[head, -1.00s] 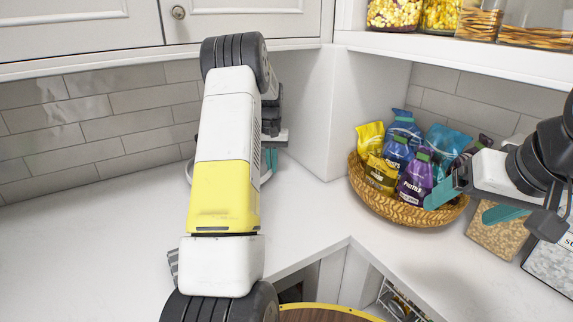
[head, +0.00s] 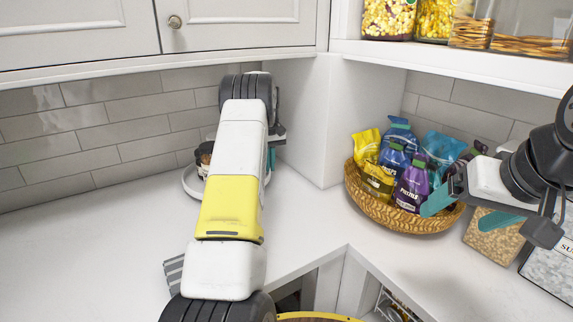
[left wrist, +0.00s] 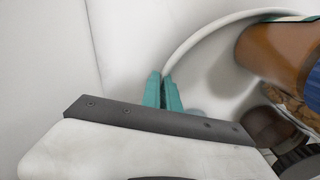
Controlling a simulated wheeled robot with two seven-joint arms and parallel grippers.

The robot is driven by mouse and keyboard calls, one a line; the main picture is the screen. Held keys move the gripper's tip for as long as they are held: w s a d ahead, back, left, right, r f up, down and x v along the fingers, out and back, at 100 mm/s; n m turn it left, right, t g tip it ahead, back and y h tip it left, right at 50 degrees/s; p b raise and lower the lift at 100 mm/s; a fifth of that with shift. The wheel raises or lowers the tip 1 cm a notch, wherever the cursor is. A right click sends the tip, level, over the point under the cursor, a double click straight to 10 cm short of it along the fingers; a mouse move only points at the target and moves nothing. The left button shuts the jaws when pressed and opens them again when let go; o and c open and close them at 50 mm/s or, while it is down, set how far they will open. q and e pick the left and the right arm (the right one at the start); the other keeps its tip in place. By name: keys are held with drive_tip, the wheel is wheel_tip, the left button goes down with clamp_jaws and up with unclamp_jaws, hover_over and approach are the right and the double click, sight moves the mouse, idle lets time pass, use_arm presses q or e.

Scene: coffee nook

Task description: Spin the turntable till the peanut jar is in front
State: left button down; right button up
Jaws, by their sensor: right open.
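The turntable (head: 188,184) is a white round tray with a raised rim, on the counter in the back corner, mostly hidden behind my left arm in the head view. The left wrist view shows its rim (left wrist: 205,30) curving to my left fingertips. A brown jar (left wrist: 275,50) with a blue patch stands on it. A dark-and-white item (head: 204,153) shows left of my arm. I cannot tell which is the peanut jar. My left gripper (left wrist: 161,76) has its teal fingers close together at the rim, seemingly pinching it. My right gripper (head: 445,192) is open and empty before the basket.
A wicker basket (head: 385,212) of colourful packets stands right of the corner post. Clear containers of beige pieces (head: 493,235) and white contents (head: 548,275) stand at the right. Upper cabinets (head: 85,30) and a jar shelf (head: 450,62) overhang.

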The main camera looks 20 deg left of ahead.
use_arm(q)
drive_tip(key=shift+w+a, duration=0.1)
drive_tip(key=shift+w, duration=0.05)
idle(0.4)
drive_tip(key=c, duration=1.6)
unclamp_jaws()
drive_tip(key=shift+r, duration=3.95)
